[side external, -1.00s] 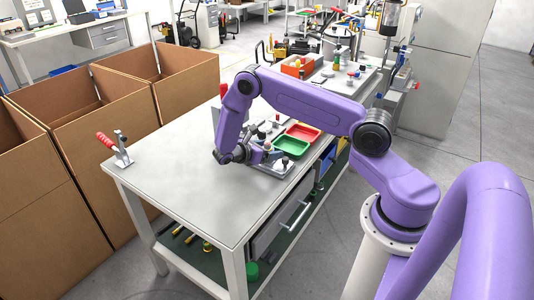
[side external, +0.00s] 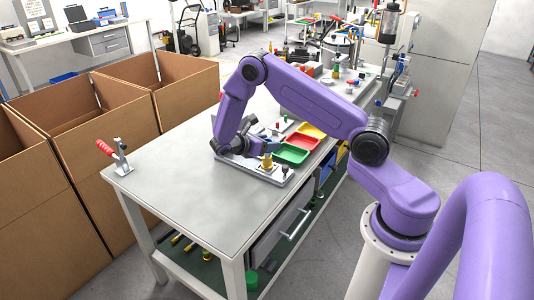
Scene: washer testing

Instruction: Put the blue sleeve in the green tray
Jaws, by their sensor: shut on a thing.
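The green tray (side external: 291,155) lies at the right edge of the workbench, in front of the red tray. My gripper (side external: 270,149) is low over the bench, just left of the green tray. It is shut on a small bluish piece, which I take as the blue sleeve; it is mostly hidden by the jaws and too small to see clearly. A brass-coloured part (side external: 267,161) stands upright on a light grey plate (side external: 247,163) just below and in front of the gripper. I see no other blue sleeve.
The red tray (side external: 301,140) and yellow tray (side external: 312,130) sit behind the green one. A red-handled clamp (side external: 118,158) stands at the bench's left corner. Open cardboard boxes (side external: 115,115) line the left side. The front of the workbench (side external: 185,190) is clear.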

